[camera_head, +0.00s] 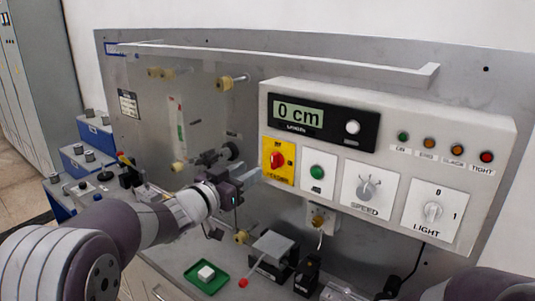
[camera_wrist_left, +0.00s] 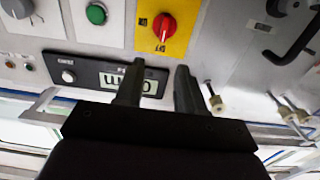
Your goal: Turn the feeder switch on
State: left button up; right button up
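The feeder switch is a red rotary knob (camera_head: 277,160) on a yellow plate at the left end of the control panel. In the left wrist view the red knob (camera_wrist_left: 164,27) shows upside down, just beyond the fingertips. Its exact angle is hard to tell. My left gripper (camera_head: 250,177) is beside the yellow plate, close to its left edge in the head view. In the left wrist view its two dark fingers (camera_wrist_left: 160,68) are apart with nothing between them, and they do not touch the knob. My right gripper is out of view.
The panel (camera_head: 395,115) also carries a "0 cm" display (camera_head: 298,115), a green button (camera_head: 317,172), a speed dial (camera_head: 368,188) and a light switch (camera_head: 433,211). A green tray (camera_head: 193,277) with a white block (camera_head: 206,273) lies below. A lever with a red tip (camera_head: 243,283) stands nearby.

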aim_at(272, 156)
pick_arm(q)
jog(key=p+x, duration=0.1)
jog(key=x, duration=0.3)
jog(key=p+x, duration=0.1)
jog(key=x, duration=0.3)
jog(key=shift+w+f, duration=0.2)
jog(key=shift+w, duration=0.3)
jog(key=shift+w+d, duration=0.15)
jog(key=shift+w, duration=0.05)
jog(key=shift+s+d+r, duration=0.1)
jog(key=shift+d+r, duration=0.05)
grip_shut()
